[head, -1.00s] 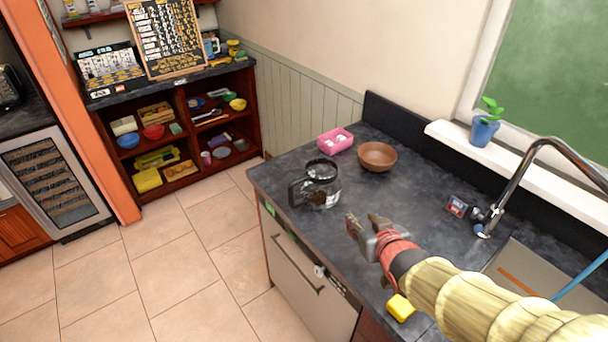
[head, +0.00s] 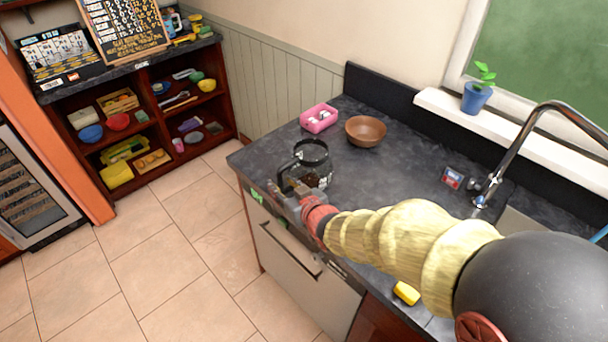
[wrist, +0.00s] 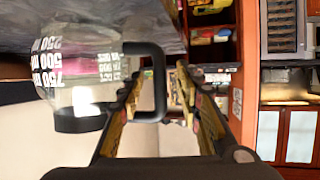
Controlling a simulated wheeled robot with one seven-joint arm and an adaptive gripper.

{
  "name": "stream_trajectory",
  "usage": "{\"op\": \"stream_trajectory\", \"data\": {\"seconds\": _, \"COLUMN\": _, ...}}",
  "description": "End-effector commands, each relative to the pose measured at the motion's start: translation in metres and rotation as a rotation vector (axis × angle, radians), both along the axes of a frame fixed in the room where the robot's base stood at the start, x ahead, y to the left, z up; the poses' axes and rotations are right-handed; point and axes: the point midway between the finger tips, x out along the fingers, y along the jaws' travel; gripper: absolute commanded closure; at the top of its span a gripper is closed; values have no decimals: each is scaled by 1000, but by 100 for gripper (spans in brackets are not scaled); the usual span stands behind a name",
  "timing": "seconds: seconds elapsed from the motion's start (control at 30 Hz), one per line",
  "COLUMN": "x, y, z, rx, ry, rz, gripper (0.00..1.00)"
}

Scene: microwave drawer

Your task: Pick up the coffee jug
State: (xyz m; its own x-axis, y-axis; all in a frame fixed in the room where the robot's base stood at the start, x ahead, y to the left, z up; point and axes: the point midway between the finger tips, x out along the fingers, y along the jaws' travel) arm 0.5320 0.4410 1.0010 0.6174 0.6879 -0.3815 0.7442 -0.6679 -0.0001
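The coffee jug (head: 312,168) is a clear glass pot with a black lid and black handle. My gripper (head: 285,194) is at the jug's handle side, low over the front edge. In the wrist view my gripper (wrist: 160,74) is open, its fingers on either side of the black handle (wrist: 158,85). A gap shows beside the handle; firm contact cannot be seen.
A pink box (head: 319,118) and a brown bowl (head: 365,131) stand behind the jug on the dark counter (head: 395,180). A yellow block (head: 406,293) lies near the front edge. The faucet (head: 510,150) rises at right. Open floor (head: 180,270) lies at left.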

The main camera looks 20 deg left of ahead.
Motion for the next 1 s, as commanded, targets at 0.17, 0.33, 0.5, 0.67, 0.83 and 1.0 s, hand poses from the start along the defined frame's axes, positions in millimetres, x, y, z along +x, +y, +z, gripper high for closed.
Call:
{"op": "stream_trajectory", "data": {"seconds": 0.17, "x": 12, "y": 14, "z": -10, "rx": 0, "ry": 1, "rz": 1, "gripper": 65}}
{"op": "stream_trajectory", "data": {"seconds": 0.33, "x": 14, "y": 16, "z": -9, "rx": -1, "ry": 1, "rz": 0, "gripper": 65}}
{"op": "stream_trajectory", "data": {"seconds": 0.5, "x": 14, "y": 16, "z": -9, "rx": -1, "ry": 1, "rz": 0, "gripper": 69}}
{"op": "stream_trajectory", "data": {"seconds": 0.67, "x": 14, "y": 16, "z": -9, "rx": -1, "ry": 1, "rz": 0, "gripper": 78}}
{"op": "stream_trajectory", "data": {"seconds": 0.83, "x": 14, "y": 15, "z": -9, "rx": -1, "ry": 1, "rz": 0, "gripper": 88}}
{"op": "stream_trajectory", "data": {"seconds": 1.0, "x": 14, "y": 15, "z": -9, "rx": -1, "ry": 1, "rz": 0, "gripper": 97}}
